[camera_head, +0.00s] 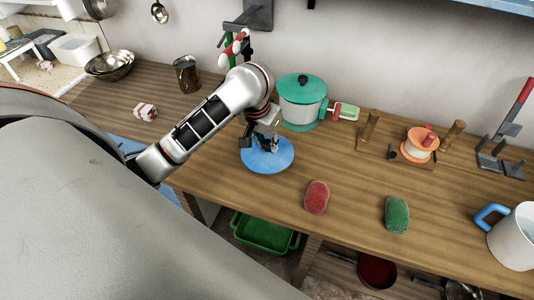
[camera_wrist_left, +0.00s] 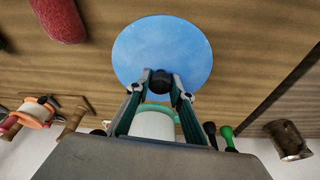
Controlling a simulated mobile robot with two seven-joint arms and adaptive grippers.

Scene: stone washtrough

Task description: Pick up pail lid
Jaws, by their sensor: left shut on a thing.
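The pail lid (camera_head: 280,163) is a round blue disc with a dark knob, lying at or just above the wooden worktop near its front edge. It also shows in the left wrist view (camera_wrist_left: 165,45), with its black knob (camera_wrist_left: 162,80) between my fingers. My left gripper (camera_head: 271,147) comes down over the lid from above and is shut on the knob. In the left wrist view the fingertips (camera_wrist_left: 162,86) touch the knob on both sides. I cannot tell whether the lid is clear of the wood. My right gripper is not in view.
A white pot with a green lid (camera_head: 303,96) stands close behind my left gripper. A red sponge (camera_head: 317,197) and a green sponge (camera_head: 397,215) lie to the right. A white vessel with a blue handle (camera_head: 516,240) stands far right. The worktop (camera_head: 350,170) between them is clear.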

